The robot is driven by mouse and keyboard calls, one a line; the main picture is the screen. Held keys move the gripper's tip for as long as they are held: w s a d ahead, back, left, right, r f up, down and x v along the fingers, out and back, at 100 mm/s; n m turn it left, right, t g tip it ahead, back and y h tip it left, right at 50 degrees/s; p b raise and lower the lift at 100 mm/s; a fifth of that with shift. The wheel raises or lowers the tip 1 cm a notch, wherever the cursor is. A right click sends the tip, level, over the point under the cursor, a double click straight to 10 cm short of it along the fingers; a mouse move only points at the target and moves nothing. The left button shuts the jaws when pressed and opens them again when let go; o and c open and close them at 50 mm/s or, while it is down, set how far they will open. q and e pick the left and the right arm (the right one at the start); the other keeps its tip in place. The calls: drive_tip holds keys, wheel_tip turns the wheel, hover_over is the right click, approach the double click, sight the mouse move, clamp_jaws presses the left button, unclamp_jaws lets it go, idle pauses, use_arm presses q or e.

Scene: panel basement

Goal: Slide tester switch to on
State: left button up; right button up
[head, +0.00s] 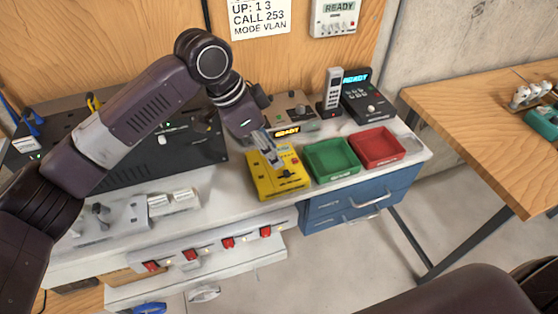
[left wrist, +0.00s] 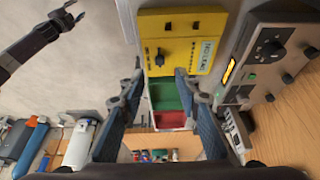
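The yellow tester (head: 279,181) lies on the bench's front edge, left of the green tray. In the left wrist view the tester (left wrist: 180,42) shows a black knob, a white label and a small dark slider-like part (left wrist: 160,57) near its lower left edge. My left gripper (head: 272,150) is above the tester's rear part and hides some of its top. In the left wrist view its two fingers are spread wide with nothing between them (left wrist: 157,95); contact with the tester cannot be told. My right gripper (left wrist: 74,13) shows at the upper left, fingers apart and empty.
A green tray (head: 331,174) and a red tray (head: 379,161) stand right of the tester. A grey box (head: 292,108) with a lit READY display, a handset (head: 332,90) and a black keypad unit (head: 366,103) stand behind. A black panel (head: 160,150) lies left.

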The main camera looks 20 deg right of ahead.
use_arm(q)
drive_tip(key=shift+v, duration=2.2)
